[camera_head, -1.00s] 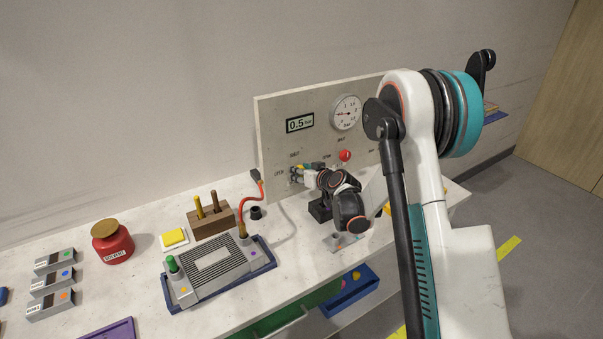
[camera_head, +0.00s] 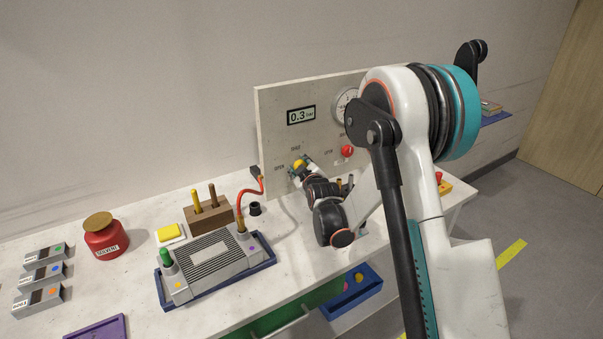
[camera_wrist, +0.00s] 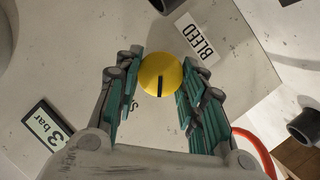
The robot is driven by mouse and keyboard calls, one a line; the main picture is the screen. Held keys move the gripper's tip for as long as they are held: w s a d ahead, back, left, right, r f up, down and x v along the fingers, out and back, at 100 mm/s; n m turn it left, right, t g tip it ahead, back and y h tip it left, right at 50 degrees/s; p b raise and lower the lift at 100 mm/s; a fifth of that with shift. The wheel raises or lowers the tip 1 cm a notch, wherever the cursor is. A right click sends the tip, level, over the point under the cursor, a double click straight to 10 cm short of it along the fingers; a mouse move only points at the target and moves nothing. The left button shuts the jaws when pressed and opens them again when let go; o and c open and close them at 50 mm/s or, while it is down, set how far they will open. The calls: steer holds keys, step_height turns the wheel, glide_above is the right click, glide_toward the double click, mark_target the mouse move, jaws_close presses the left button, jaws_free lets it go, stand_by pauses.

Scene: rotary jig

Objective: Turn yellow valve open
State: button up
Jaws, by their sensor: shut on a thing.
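The yellow valve (camera_head: 299,164) is a round knob on the upright panel. My gripper (camera_head: 303,166) reaches it from the lower right, its fingers at the knob. In the wrist view the yellow valve (camera_wrist: 160,73) sits between the fingers of my gripper (camera_wrist: 161,79), which is shut on it. A black line on the knob's face points toward the bottom of that picture. A BLEED label (camera_wrist: 196,40) is beside the knob. The round gauge (camera_head: 345,104) is partly hidden by my arm.
A red knob (camera_head: 347,151) is on the panel to the right. A grey finned box (camera_head: 210,262) in a blue tray, with a red hose (camera_head: 247,190), stands left of my gripper.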

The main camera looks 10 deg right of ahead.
steer(key=shift+a+f+n+t+h+b, duration=0.1)
steer(key=shift+n+t+h+b, duration=0.25)
steer(key=shift+n+b, duration=0.6)
steer(key=shift+f+n+t+h+b, duration=0.15)
steer(key=shift+n+t+b, duration=0.5)
steer(key=shift+n, duration=0.45)
steer(key=shift+a+f+n+t+h+b, duration=0.15)
steer(key=shift+n+t+b, duration=0.25)
steer(key=shift+n+b, duration=0.55)
steer(key=shift+d+r+n, duration=0.1)
steer(key=shift+n, duration=0.4)
steer(key=o, duration=1)
steer(key=shift+o, duration=0.2)
steer(key=shift+s, duration=0.1)
steer(key=s, duration=1.2)
steer(key=shift+a, duration=0.4)
steer(key=shift+w, duration=0.1)
